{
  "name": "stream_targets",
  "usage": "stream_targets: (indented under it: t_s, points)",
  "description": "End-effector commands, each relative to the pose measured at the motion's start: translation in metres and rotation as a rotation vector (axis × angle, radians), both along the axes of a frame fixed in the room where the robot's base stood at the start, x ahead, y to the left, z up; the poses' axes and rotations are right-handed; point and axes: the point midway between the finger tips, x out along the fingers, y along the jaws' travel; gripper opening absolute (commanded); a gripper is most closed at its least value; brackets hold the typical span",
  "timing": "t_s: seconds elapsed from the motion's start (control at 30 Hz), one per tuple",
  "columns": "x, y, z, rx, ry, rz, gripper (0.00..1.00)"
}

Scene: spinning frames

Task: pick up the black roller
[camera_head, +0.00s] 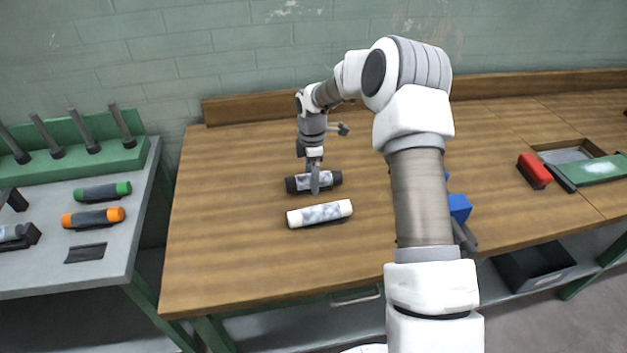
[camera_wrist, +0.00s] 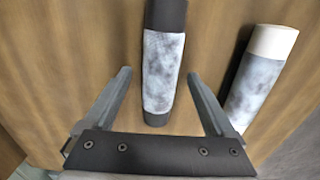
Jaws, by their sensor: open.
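The black roller (camera_head: 295,184) lies on the wooden table, with black ends and a mottled grey-white middle band. In the wrist view the black roller (camera_wrist: 163,70) lies lengthwise, its near end between the two fingers. My gripper (camera_head: 315,186) is over the middle of the roller in the head view, pointing down and hiding part of it. In the wrist view my gripper (camera_wrist: 160,75) is open, with one finger on each side of the roller and gaps showing. Whether the fingertips touch the table cannot be told.
A white roller (camera_head: 320,213) lies close in front, beside the right finger in the wrist view (camera_wrist: 262,80). A blue block (camera_head: 459,207) and a red object (camera_head: 535,170) are to the right. A grey side table (camera_head: 140,225) holds green and orange rollers. The table's front left is clear.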

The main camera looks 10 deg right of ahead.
Motion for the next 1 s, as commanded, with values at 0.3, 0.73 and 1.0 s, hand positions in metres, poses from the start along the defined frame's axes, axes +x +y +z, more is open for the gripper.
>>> stream_targets:
  t_s: [0.3,0.73,1.0]
  points:
    - [0.0000,0.0000,0.0004,0.000,0.000,0.000,0.43]
    - [0.0002,0.0001,0.0010,0.000,-0.001,0.000,0.00]
    - [0.0007,-0.0002,0.0094,0.000,-0.002,0.000,0.00]
